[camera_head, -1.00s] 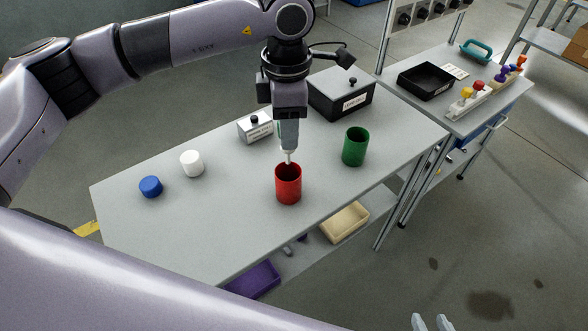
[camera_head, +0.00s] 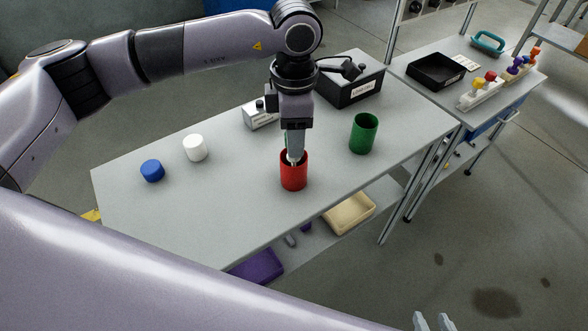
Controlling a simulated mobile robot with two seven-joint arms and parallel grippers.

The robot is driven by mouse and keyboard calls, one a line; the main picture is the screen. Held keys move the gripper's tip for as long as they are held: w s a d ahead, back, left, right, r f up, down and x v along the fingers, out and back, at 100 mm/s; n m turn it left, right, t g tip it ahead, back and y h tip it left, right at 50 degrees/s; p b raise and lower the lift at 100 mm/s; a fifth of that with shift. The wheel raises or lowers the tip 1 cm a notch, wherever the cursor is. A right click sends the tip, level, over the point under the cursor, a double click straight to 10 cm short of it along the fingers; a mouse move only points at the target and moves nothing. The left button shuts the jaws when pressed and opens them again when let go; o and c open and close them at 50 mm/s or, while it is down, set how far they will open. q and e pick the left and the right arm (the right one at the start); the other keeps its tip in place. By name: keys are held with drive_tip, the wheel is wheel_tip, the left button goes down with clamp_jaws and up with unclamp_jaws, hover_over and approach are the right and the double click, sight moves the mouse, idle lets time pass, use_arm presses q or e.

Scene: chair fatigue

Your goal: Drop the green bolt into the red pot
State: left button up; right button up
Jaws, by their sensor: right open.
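The red pot (camera_head: 294,176) stands upright on the grey table. My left gripper (camera_head: 295,158) points down from above, with its fingertips at or just inside the mouth of the red pot. Whether its fingers are open or shut does not show. A small green patch (camera_head: 287,140) shows beside its fingers; I cannot tell whether it is the green bolt. The inside of the red pot is mostly hidden. My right gripper (camera_head: 433,322) shows only its fingertips at the bottom edge, apart and empty, away from the table.
A green pot (camera_head: 363,134) stands right of the red pot. The table's front left is clear.

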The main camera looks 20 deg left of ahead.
use_arm(q)
drive_tip(key=shift+o, duration=1.2)
wheel_tip(320, 180, up, 7)
drive_tip(key=shift+r+b, duration=0.1)
drive_tip(key=shift+b, duration=0.5)
